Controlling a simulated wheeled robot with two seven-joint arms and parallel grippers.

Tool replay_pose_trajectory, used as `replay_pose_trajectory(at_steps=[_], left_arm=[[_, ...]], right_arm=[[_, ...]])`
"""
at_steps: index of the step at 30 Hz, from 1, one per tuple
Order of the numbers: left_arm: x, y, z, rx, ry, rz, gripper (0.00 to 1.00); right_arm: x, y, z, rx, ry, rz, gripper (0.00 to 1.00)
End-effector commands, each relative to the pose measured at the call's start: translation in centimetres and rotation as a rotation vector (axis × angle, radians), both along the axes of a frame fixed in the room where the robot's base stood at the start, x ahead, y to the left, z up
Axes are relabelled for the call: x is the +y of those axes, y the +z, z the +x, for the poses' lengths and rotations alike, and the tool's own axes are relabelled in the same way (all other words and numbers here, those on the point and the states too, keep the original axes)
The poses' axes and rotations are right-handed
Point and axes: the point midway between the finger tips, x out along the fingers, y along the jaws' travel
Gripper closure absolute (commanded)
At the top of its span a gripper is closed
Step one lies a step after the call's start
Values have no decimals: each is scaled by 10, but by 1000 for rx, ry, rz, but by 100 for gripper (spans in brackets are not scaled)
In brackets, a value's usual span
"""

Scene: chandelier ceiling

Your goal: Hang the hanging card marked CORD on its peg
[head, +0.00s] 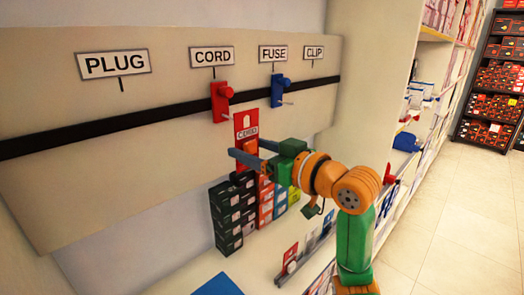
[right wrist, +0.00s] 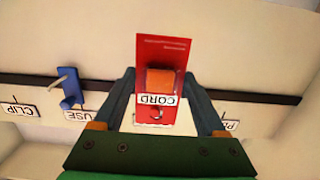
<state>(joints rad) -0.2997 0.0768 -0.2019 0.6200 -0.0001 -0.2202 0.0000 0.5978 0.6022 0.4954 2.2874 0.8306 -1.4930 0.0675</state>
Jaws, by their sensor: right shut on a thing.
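The red hanging card marked CORD (head: 246,122) is held upright just below the red peg holder (head: 221,102), under the CORD sign (head: 212,56). My right gripper (head: 247,150) is shut on the card. In the right wrist view, the card (right wrist: 160,50) sits between the two fingers (right wrist: 158,85), its CORD lettering upside down and an orange block on its front. The card appears apart from the red peg in the head view. The red peg is not distinguishable in the right wrist view. My left gripper is not in view.
A blue peg holder (head: 278,91) sits on the black rail (head: 145,115) under the FUSE sign (head: 273,54). PLUG (head: 114,64) and CLIP (head: 314,53) signs flank them. Stacked dark boxes (head: 228,215) stand below the board. Shelves (head: 435,110) line the right.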

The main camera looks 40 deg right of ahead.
Motion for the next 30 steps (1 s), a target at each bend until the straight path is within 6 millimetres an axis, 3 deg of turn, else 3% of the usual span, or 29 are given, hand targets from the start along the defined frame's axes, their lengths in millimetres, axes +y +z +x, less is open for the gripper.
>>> replay_pose_trajectory(at_steps=[18,30], left_arm=[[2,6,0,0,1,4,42],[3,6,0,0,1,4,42]], right_arm=[[5,-4,51,2,1,0,57],[5,-14,63,1,0,-1,57]])
